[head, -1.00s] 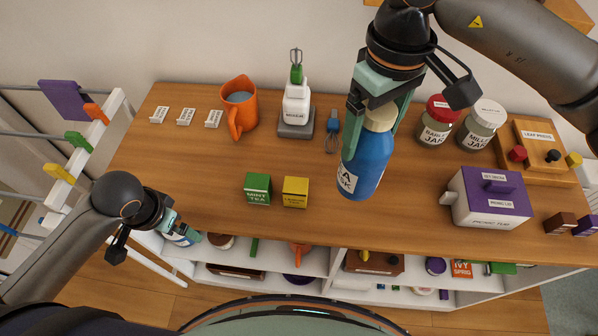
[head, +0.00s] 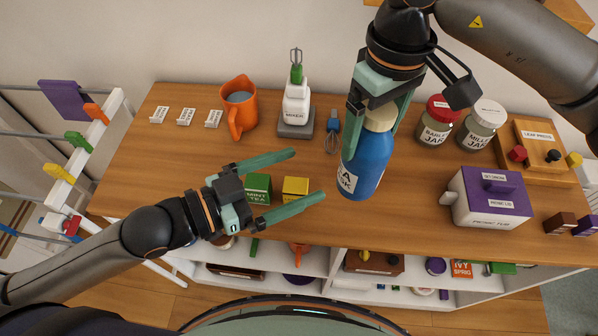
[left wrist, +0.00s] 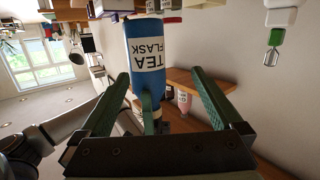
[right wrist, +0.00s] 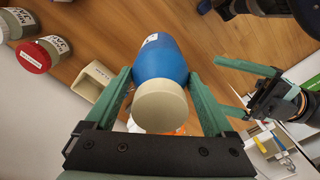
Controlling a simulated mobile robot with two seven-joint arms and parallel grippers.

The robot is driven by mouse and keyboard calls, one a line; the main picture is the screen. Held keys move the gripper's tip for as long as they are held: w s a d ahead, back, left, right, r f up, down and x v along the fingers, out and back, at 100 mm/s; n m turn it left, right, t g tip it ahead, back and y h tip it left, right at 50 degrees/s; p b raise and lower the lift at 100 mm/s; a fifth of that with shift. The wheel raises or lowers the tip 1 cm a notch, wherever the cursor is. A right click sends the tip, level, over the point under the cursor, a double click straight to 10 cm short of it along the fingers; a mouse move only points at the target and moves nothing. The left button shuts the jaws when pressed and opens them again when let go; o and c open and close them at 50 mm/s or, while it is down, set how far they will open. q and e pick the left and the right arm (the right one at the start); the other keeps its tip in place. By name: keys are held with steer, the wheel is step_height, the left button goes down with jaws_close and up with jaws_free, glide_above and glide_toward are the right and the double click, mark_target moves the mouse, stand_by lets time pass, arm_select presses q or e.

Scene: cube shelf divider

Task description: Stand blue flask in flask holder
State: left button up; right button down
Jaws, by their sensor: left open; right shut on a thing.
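The blue flask (head: 366,165) has a cream cap and a white label. My right gripper (head: 374,128) is shut around its upper part and holds it over the table. In the right wrist view the cream cap (right wrist: 160,105) sits between the fingers, with the blue body beyond. My left gripper (head: 308,175) is open and empty, left of the flask and above the tea boxes. In the left wrist view the flask (left wrist: 143,60) appears beyond the open fingers, its "TEA FLASK" label upside down.
The green tea box (head: 258,189) and yellow box (head: 296,188) lie near my left gripper. An orange jug (head: 239,108), whisk (head: 332,135), two jars (head: 437,122) and a purple-lidded tub (head: 490,200) stand around.

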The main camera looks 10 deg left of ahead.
mark_target(372, 148)
arm_select(q)
steer(key=w+d+r, duration=0.1)
steer(key=d, duration=0.3)
steer(key=w+d+r+h, duration=0.1)
steer(key=w+d, duration=0.1)
steer(key=d, duration=0.1)
steer(key=w+d+r+m+h, duration=0.1)
steer(key=d, duration=0.3)
steer(key=shift+w+d, duration=0.3)
steer(key=shift+c, duration=0.2)
steer(key=shift+s+d, duration=0.1)
steer(key=shift+s, duration=0.05)
steer(key=c, duration=1.5)
arm_select(e)
steer(key=shift+w, duration=0.1)
arm_select(q)
steer(key=shift+r, duration=0.15)
arm_select(e)
steer(key=shift+c, duration=0.5)
jaws_free()
steer(key=shift+r, duration=0.1)
steer(key=shift+o, duration=0.5)
